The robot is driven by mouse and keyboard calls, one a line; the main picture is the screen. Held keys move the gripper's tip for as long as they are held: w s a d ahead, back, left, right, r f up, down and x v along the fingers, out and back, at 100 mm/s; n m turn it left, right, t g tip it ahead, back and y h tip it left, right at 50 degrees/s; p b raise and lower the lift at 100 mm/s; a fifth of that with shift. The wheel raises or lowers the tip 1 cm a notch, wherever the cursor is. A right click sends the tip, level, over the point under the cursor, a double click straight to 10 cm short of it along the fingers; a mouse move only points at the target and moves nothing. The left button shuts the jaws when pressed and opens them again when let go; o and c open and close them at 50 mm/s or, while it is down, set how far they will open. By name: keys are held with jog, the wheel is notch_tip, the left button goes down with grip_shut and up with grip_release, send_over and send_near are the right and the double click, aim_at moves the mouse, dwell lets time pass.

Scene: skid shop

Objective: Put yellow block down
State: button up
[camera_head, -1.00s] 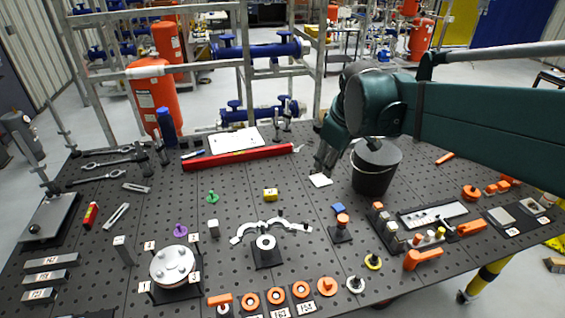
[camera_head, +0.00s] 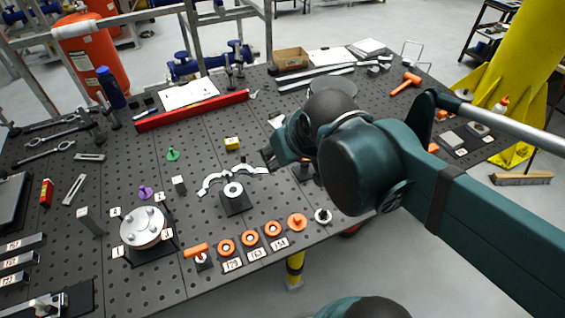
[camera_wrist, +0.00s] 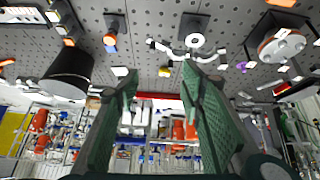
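The yellow block (camera_head: 232,143) rests on the dark perforated table, behind the silver curved arm piece (camera_head: 231,180) and to the right of a small green piece. My gripper (camera_head: 270,158) is to the right of the block, apart from it; its fingers are partly hidden by my arm in the head view. In the wrist view, my gripper (camera_wrist: 160,80) has its two green fingers spread, with nothing held. The yellow block (camera_wrist: 165,71) shows small in the gap between them, on the table farther off.
A red bar (camera_head: 192,110) lies across the back of the table. The white stepped disc (camera_head: 143,227) and several orange rings stand toward the front. A dark bucket (camera_wrist: 68,74) stands on the left in the wrist view. Bare table surrounds the yellow block.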

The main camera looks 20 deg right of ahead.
jog(key=shift+s+a+f+m, duration=0.2)
jog(key=shift+s+f, duration=0.1)
jog(key=shift+s, duration=0.15)
jog(key=shift+s+a+f+m, duration=0.2)
jog(key=shift+s+f, duration=0.1)
jog(key=shift+s, duration=0.1)
